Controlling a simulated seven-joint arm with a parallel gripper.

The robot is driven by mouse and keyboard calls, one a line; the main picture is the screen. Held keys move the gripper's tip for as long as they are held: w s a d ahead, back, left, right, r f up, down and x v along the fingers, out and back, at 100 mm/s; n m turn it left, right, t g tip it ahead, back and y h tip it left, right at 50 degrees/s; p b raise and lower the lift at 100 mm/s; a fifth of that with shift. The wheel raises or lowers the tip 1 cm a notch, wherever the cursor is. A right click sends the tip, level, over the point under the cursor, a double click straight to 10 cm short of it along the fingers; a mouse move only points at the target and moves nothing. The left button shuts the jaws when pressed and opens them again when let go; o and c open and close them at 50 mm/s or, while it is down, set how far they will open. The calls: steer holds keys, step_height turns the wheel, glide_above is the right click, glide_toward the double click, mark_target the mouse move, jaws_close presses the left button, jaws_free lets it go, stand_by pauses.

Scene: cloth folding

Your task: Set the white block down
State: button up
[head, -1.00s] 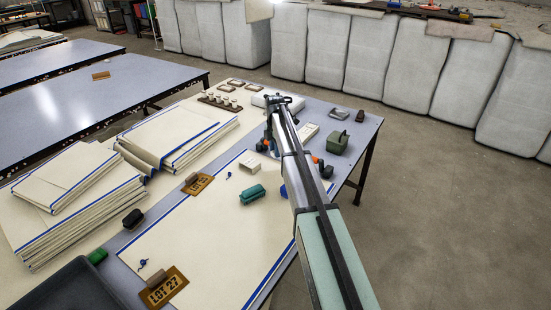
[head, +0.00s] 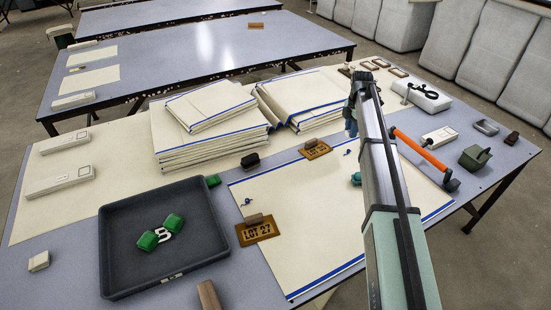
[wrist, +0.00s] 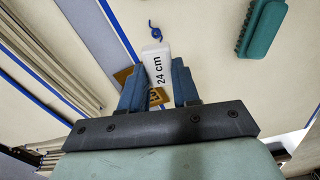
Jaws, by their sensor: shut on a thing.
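In the wrist view, my gripper (wrist: 158,70) is shut on the white block (wrist: 157,60), which is marked "24 cm". The block sits between the two blue fingers, over pale cloth with a blue edge stripe; whether it touches the cloth I cannot tell. In the head view, my gripper (head: 352,108) is seen from behind, near the far part of the blue-edged cloth (head: 300,235), and the block is hidden there.
A teal brush (wrist: 262,28) lies on the cloth, beside a blue thread (wrist: 155,30). Folded cloth stacks (head: 210,120) stand left of my gripper. A dark tray (head: 115,250) holds green pieces. The cloth's near middle is clear.

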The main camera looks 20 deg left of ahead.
steer(key=s+a+n, duration=0.2)
steer(key=s+a, duration=0.2)
steer(key=a, duration=1)
glide_above(274, 158)
steer(key=shift+f, duration=5.05)
steer(key=shift+f, duration=0.15)
steer(key=o, duration=1)
step_height(274, 158, up, 12)
steer(key=shift+r, duration=0.2)
